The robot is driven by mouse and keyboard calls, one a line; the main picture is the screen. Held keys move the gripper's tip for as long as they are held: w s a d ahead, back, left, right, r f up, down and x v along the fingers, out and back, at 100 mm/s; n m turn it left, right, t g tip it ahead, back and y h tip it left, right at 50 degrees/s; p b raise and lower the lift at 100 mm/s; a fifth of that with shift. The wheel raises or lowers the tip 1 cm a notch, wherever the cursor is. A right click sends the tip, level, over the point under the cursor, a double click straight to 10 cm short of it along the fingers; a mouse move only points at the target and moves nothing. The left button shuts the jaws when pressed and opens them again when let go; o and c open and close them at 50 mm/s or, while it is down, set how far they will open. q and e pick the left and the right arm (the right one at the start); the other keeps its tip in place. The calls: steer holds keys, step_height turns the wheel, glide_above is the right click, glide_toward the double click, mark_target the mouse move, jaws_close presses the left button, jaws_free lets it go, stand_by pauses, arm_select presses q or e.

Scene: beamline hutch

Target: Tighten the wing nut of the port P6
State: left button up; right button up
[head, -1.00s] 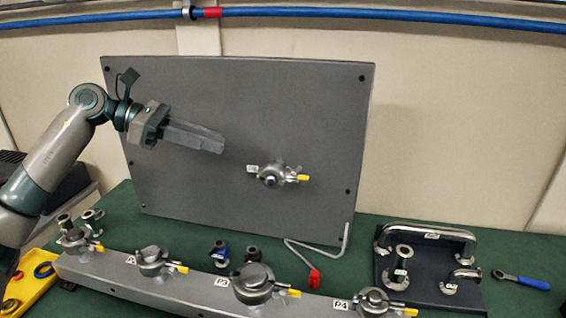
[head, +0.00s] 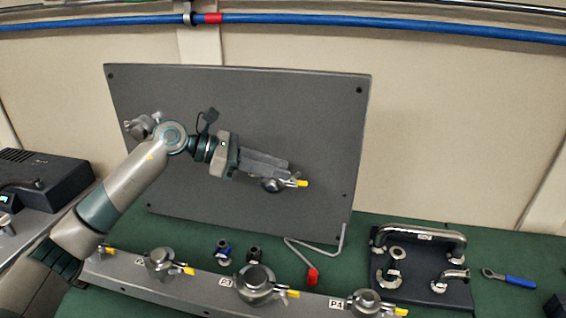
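A port with a metal clamp (head: 273,184) and a yellow-tipped wing nut (head: 301,183) sits on the upright grey panel (head: 190,105). Its label is hidden now, so I cannot read whether it is P6. My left gripper (head: 287,168) reaches in from the left, with its fingers over the upper part of this port, just left of the wing nut. The fingers look close together, but whether they are shut or touch the clamp cannot be told. My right gripper is not in view.
A grey rail (head: 205,287) with several clamped ports runs along the front. A bent rod with a red end (head: 313,275) lies before the panel. A dark board with metal pipe fittings (head: 424,284) and a blue-handled wrench (head: 510,278) lie to the right.

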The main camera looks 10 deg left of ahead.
arm_select(q)
steer(key=shift+x, duration=1.05)
steer(key=shift+c, duration=0.6)
jaws_close()
steer(key=shift+w+f+m+g+b, duration=0.2)
steer(key=shift+m+g+b, duration=0.35)
steer(key=shift+b, duration=0.65)
steer(key=shift+a+r+m+g+h+b, duration=0.1)
steer(key=shift+m+g+h+b, duration=0.15)
steer(key=shift+g+h+b, duration=0.15)
steer(key=shift+r, duration=0.1)
steer(key=shift+s, duration=0.1)
